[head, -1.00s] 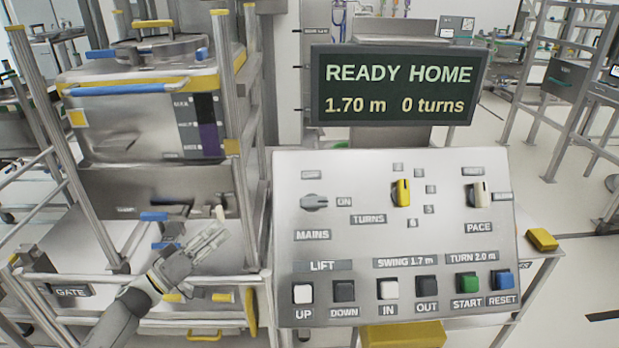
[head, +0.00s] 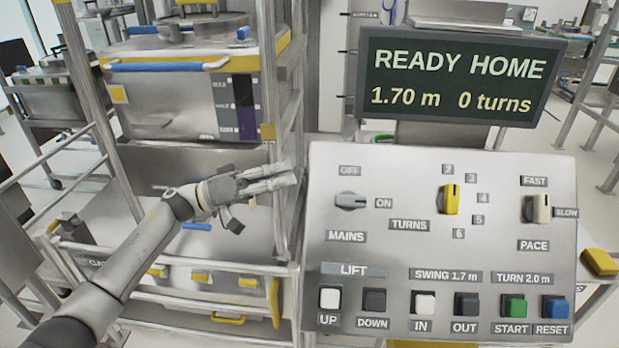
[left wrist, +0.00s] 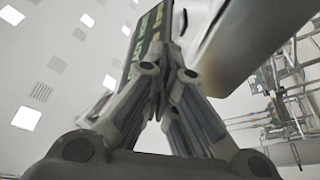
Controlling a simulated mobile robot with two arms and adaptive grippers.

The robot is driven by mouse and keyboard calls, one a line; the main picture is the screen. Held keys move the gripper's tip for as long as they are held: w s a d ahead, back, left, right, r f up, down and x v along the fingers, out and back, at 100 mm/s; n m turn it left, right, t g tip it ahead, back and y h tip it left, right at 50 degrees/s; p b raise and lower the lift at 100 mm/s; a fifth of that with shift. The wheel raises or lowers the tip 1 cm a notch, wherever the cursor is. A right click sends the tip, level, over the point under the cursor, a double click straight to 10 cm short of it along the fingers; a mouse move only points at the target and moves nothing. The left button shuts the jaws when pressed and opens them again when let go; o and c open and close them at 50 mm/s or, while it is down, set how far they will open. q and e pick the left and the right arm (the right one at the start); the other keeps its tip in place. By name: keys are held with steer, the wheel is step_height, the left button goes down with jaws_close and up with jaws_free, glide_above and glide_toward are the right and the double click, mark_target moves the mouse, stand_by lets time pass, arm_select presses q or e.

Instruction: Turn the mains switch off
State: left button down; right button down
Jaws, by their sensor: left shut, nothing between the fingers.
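The mains switch (head: 351,201) is a grey rotary knob at the upper left of the sloped control panel (head: 400,250). Its pointer lies toward the right, at the ON label, with the OFF label (head: 349,170) above it. My left gripper (head: 290,177) is shut and empty, just left of the panel's left edge and apart from the switch, with fingers pointing right. In the left wrist view its fingers (left wrist: 168,62) come together in front of the dark display and a pale panel edge. The switch cannot be made out there. My right gripper is not in view.
The panel also holds a yellow TURNS knob (head: 450,199), a pale PACE knob (head: 537,208) and a lower row of push buttons. A display (head: 458,82) above reads READY HOME, 1.70 m, 0 turns. A metal frame with a bin (head: 185,105) stands at left, behind my arm.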

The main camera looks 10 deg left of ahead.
mark_target(351, 201)
arm_select(q)
steer(key=p+x, duration=0.2)
steer(key=x, duration=0.6)
steer(key=shift+d+r, duration=0.3)
steer(key=shift+d+f+p, duration=0.15)
steer(key=shift+d+p, duration=0.3)
steer(key=shift+d, duration=0.15)
steer(key=shift+s+a+f+p, duration=0.15)
steer(key=shift+s+f+p, duration=0.25)
steer(key=shift+s+f, duration=0.8)
steer(key=shift+f, duration=0.3)
steer(key=shift+s+a+f+n+t+h+p, duration=0.15)
steer(key=shift+n+t+p, duration=0.1)
steer(key=shift+n+t, duration=0.2)
steer(key=shift+s+a+f+n+t+h+p, duration=0.1)
steer(key=shift+n+t+h+p, duration=0.1)
steer(key=shift+n+t, duration=0.25)
